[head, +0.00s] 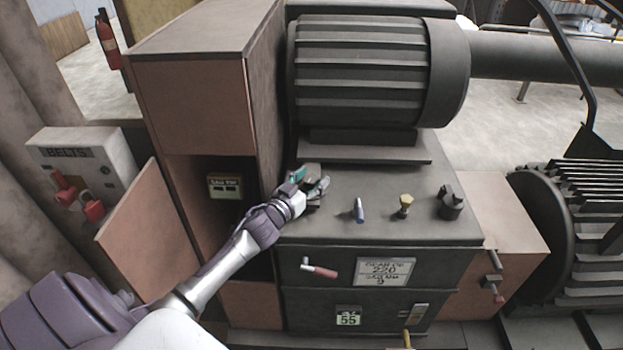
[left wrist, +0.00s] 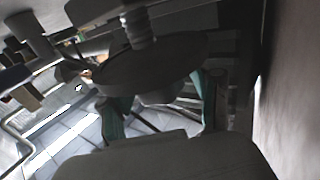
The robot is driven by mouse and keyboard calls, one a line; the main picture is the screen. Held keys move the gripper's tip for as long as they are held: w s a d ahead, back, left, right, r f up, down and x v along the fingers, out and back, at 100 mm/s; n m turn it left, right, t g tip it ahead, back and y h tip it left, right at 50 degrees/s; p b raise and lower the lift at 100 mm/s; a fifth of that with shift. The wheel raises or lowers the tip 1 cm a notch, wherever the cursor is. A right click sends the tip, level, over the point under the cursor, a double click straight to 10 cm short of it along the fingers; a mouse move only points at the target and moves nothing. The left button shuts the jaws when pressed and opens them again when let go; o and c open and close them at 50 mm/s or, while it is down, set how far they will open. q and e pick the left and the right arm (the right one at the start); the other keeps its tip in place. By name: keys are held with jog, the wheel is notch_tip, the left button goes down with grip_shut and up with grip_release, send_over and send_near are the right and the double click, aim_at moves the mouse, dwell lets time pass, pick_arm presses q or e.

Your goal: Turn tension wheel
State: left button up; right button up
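The tension wheel (left wrist: 150,68) shows in the left wrist view as a dark grey round disc with a threaded rod above its middle. My left gripper (head: 309,182) is over the left side of the machine top in the head view, with its fingers apart. The wheel cannot be clearly told from the gripper there. In the left wrist view the green-padded fingers of my left gripper (left wrist: 162,105) stand spread, one towards each side of the disc. The disc hides part of the left finger, and I cannot tell whether the pads touch it. My right gripper is not in view.
A large ribbed motor (head: 362,72) stands behind the gripper. A brown cabinet (head: 198,107) rises on the left, with an open door (head: 148,235) below.

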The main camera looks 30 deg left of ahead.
aim_at(305, 184)
pick_arm(q)
jog(key=s, duration=0.7)
jog(key=shift+s, duration=0.25)
jog(key=shift+w+a+f, duration=0.1)
jog(key=shift+a, duration=0.05)
